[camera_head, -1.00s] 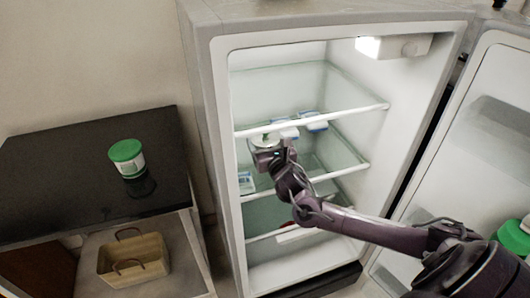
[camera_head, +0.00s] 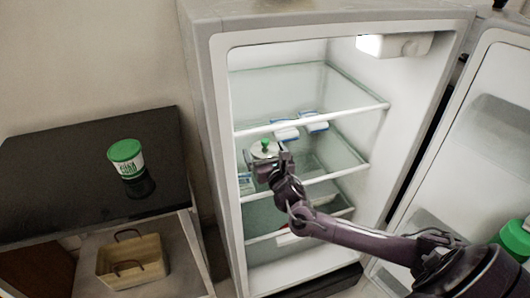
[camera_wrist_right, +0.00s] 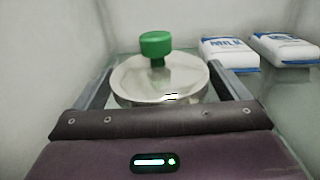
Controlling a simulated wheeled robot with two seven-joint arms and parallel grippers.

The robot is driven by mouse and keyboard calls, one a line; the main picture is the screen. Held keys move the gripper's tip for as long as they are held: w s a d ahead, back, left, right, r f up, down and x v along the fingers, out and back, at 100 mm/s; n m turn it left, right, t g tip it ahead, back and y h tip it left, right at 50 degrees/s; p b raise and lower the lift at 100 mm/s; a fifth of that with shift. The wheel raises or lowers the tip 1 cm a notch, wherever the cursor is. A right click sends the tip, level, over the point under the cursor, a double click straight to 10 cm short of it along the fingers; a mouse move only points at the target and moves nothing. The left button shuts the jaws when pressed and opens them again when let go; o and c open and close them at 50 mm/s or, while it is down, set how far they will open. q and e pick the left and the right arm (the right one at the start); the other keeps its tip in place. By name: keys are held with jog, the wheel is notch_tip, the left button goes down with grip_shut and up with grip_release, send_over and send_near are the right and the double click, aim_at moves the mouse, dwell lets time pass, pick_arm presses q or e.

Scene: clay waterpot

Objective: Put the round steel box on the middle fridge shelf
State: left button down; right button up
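The round steel box (camera_head: 262,151) has a green knob on its lid. It is inside the fridge, upright, over the left part of the middle shelf (camera_head: 321,177). My right gripper (camera_wrist_right: 160,82) has a finger on each side of the round steel box and is shut on it. The wrist view shows the lid and knob from above, with the fingers against the sides. Whether its underside touches the glass cannot be told. My left gripper is not in view.
Two milk packs (camera_wrist_right: 229,52) (camera_wrist_right: 285,46) lie to the right of the box, deeper in the fridge. The upper shelf (camera_head: 315,119) is above. The left fridge wall is close. A green-lidded tub (camera_head: 126,160) stands on the black counter (camera_head: 60,190); a basket (camera_head: 134,262) is below.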

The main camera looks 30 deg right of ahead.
jog(key=shift+r, duration=0.1)
jog(key=shift+s, duration=0.15)
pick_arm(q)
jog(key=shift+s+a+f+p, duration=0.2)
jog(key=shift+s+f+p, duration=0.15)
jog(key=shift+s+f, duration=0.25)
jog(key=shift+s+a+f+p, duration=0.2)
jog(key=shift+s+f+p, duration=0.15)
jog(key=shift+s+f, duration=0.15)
pick_arm(e)
jog(key=v, duration=1.1)
jog(key=shift+s, duration=0.35)
